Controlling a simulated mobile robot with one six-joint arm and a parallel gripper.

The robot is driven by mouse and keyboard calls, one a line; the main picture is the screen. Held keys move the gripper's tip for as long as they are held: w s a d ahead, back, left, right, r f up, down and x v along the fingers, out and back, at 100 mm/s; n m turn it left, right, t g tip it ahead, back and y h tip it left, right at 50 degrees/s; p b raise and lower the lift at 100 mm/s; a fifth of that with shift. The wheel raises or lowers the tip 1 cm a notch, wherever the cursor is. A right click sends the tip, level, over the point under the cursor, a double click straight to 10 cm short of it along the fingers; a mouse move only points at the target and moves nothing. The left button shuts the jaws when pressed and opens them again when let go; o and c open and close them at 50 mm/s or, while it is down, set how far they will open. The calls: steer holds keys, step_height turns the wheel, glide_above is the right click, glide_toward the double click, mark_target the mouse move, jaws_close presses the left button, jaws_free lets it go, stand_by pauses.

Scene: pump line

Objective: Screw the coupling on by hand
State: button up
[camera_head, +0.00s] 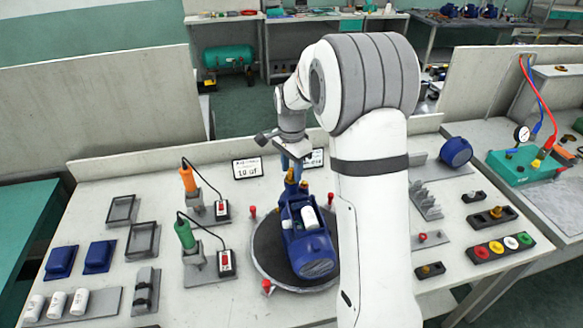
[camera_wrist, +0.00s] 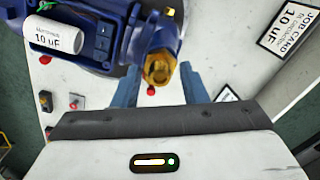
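The blue pump (camera_head: 308,240) sits on a round dark turntable (camera_head: 262,250) in the middle of the bench. A brass fitting, which looks like the coupling (camera_wrist: 158,72), is at the pump's end; it also shows in the head view (camera_head: 289,178). I cannot tell whether it is threaded on. My gripper (camera_wrist: 161,67) has its two blue fingers spread apart, one on each side of the brass fitting, with visible gaps. In the head view my gripper (camera_head: 292,168) is above the pump's far end, its fingertips partly hidden.
A white 10 uF capacitor (camera_wrist: 58,36) lies on the pump. Job cards (camera_head: 247,168) stand behind it. Orange (camera_head: 187,178) and green (camera_head: 184,234) tools stand left. Another brass part (camera_head: 496,212) sits in a dark block at right. Red pegs (camera_head: 267,287) edge the turntable.

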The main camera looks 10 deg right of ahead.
stand_by(0.3)
steer(key=shift+n, duration=0.8)
steer(key=shift+c, duration=0.3)
jaws_close()
steer(key=m, duration=0.3)
steer(key=shift+m, duration=0.3)
